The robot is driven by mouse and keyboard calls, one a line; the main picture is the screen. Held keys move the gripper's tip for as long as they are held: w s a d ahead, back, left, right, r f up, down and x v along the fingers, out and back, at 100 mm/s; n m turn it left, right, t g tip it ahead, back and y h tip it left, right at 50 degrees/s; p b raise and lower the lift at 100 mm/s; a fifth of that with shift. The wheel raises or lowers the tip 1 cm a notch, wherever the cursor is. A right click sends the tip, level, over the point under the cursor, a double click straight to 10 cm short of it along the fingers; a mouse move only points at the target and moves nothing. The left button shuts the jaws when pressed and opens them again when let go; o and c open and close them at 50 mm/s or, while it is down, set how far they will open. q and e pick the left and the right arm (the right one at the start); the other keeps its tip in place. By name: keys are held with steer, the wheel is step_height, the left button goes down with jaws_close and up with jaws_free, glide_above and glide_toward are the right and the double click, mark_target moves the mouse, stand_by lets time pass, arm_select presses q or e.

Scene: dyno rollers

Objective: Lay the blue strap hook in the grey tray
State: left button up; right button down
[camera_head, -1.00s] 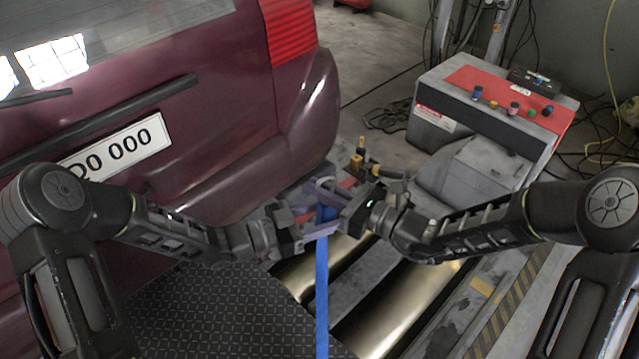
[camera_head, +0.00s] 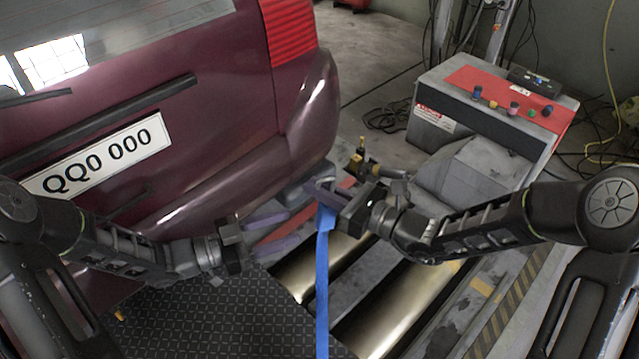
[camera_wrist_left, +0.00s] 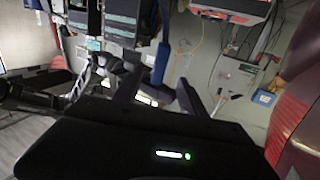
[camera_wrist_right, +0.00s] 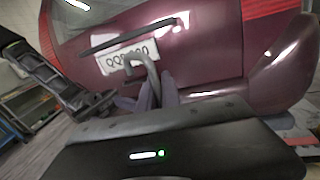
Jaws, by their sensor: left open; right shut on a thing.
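The blue strap (camera_head: 322,285) hangs from my right gripper (camera_head: 326,197) down past the bottom edge of the head view. My right gripper is shut on the strap's hook; the fingers mostly hide it in the head view. The blue strap (camera_wrist_left: 162,62) also shows beyond the left fingers in the left wrist view. I cannot make out the grey tray in any view.
A maroon car (camera_head: 200,130) fills the upper left. Metal rollers (camera_head: 395,300) lie below the grippers, beside a dark patterned plate (camera_head: 220,315). A grey and red machine box (camera_head: 495,100) with several knobs stands at the right. Brass fittings (camera_head: 362,160) show behind my right gripper.

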arm_select(q)
steer(key=shift+s+a, duration=0.25)
steer(key=shift+a, duration=0.25)
steer(key=d+f+n+y, duration=0.2)
steer(key=f+n+y, duration=0.25)
steer(key=f, duration=0.45)
steer(key=d+f+n+y, duration=0.2)
steer(key=f+n+y, duration=0.3)
steer(key=f, duration=0.4)
steer(key=s+f+n+g+y, duration=0.1)
steer(key=s+f+n+g, duration=0.1)
steer(key=s+f, duration=0.3)
steer(key=s+d+f+n+g+y, duration=0.1)
steer(key=s+f+n+g, duration=0.2)
steer(key=s, duration=1)
step_height(320, 180, down, 3)
steer(key=shift+s+r+g, duration=0.1)
steer(key=shift+s+g, duration=0.3)
steer(key=shift+g, duration=0.8)
